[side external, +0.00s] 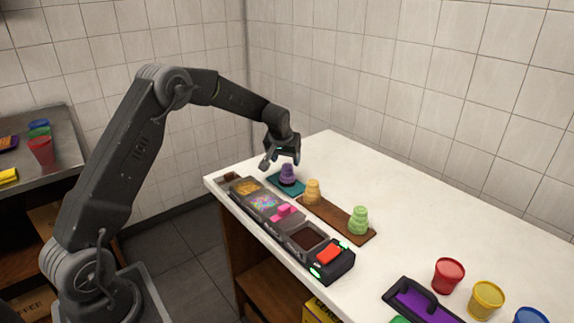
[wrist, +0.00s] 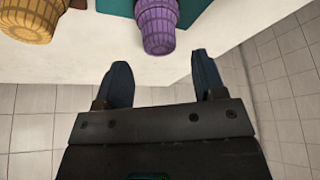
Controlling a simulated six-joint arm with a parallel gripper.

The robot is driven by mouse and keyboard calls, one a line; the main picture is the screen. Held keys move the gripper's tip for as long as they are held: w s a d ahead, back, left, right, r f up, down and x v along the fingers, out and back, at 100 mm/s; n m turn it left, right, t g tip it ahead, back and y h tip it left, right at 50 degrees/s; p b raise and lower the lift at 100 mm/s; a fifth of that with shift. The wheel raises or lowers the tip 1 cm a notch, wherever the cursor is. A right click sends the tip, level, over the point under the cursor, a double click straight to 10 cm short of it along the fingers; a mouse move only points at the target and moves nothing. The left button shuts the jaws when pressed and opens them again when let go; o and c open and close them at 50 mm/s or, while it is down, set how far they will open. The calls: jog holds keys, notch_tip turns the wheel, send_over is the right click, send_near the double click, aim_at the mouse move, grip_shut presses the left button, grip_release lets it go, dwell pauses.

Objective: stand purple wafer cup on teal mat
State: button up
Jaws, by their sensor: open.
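The purple wafer cup (side external: 288,172) stands upright on the teal mat (side external: 299,189), near the far end of the white counter. In the wrist view the purple cup (wrist: 157,24) is at the top, with the teal mat (wrist: 197,12) beside it, partly cut off by the frame. My gripper (side external: 281,163) is open by the cup in the side view. In the wrist view its two fingers (wrist: 160,62) are spread and nothing is between them; the cup is apart from them, beyond the tips.
An orange wafer cup (side external: 313,191) and a green one (side external: 358,220) stand on a brown board (side external: 336,220) close by. A topping tray (side external: 266,206) runs along the counter's front edge. Red (side external: 448,275) and yellow (side external: 486,299) cups are at the right. The counter's back is clear.

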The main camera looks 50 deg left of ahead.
jog(key=s+d+r+m, duration=0.1)
jog(key=s+d+r, duration=0.3)
jog(key=r, duration=0.3)
jog(key=s+d+r, duration=0.4)
jog(key=r, duration=0.2)
jog(key=s+d+r+m+t+h, duration=0.1)
jog(key=s+d+r, duration=0.2)
jog(key=s+d, duration=0.15)
jog(key=s+d+r+m, duration=0.1)
jog(key=s+d+r, duration=0.15)
jog(key=s, duration=0.35)
jog(key=s+d+f+m, duration=0.1)
jog(key=s+d, duration=0.2)
jog(key=s, duration=0.5)
jog(key=s+d+f+m+h, duration=0.1)
jog(key=s+d, duration=0.3)
jog(key=s, duration=0.5)
jog(key=shift+s+f+m+t+h, duration=0.3)
jog(key=shift+f+m, duration=0.05)
jog(key=shift+m, duration=0.35)
